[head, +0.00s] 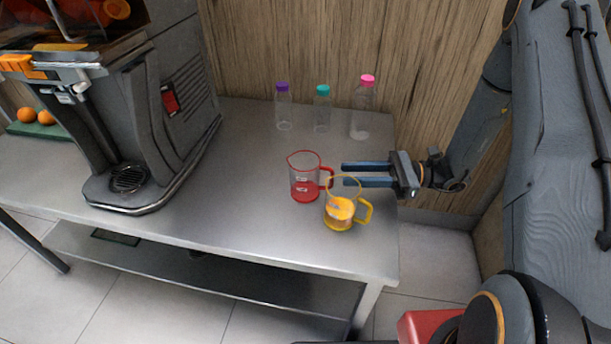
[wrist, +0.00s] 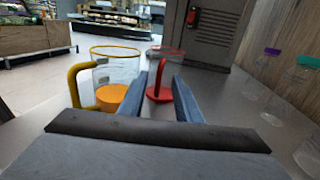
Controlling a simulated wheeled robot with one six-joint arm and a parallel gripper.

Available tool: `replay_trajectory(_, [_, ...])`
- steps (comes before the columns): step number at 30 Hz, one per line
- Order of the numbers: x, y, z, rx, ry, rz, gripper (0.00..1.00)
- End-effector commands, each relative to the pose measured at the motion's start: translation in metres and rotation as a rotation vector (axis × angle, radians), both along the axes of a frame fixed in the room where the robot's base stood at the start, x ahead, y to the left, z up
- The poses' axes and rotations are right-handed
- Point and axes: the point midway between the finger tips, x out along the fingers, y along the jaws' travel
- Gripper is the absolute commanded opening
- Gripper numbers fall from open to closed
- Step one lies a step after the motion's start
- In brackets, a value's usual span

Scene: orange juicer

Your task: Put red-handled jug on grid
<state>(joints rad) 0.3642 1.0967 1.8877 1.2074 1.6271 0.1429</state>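The red-handled jug (head: 304,186), clear with a red rim and base, stands upright on the steel table. It also shows in the wrist view (wrist: 158,96). My gripper (head: 344,173) is level and open, reaching in from the right. In the wrist view its blue fingers (wrist: 161,85) point at the jug, with the red handle seen between them; I cannot tell whether the tips reach past the handle. The grid (head: 128,179) is the round dark drip grid at the foot of the juicer (head: 160,120), with nothing on it.
A yellow-handled jug (head: 341,213) with orange liquid stands close beside the red one, near my fingers. It also shows left of them in the wrist view (wrist: 112,97). Bottles with purple (head: 283,112), teal (head: 321,115) and pink (head: 361,115) caps stand behind. Table between juicer and jugs is clear.

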Motion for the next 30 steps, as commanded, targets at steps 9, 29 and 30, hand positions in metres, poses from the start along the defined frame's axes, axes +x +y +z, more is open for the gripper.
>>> replay_trajectory(9, [-0.001, 0.03, 0.0, 0.0, 0.0, 0.001, 0.31])
replay_trajectory(29, [0.0, 0.029, 0.0, 0.0, 0.0, 0.001, 0.0])
replay_trajectory(30, [0.0, 0.029, 0.001, 0.0, 0.0, 0.001, 0.0])
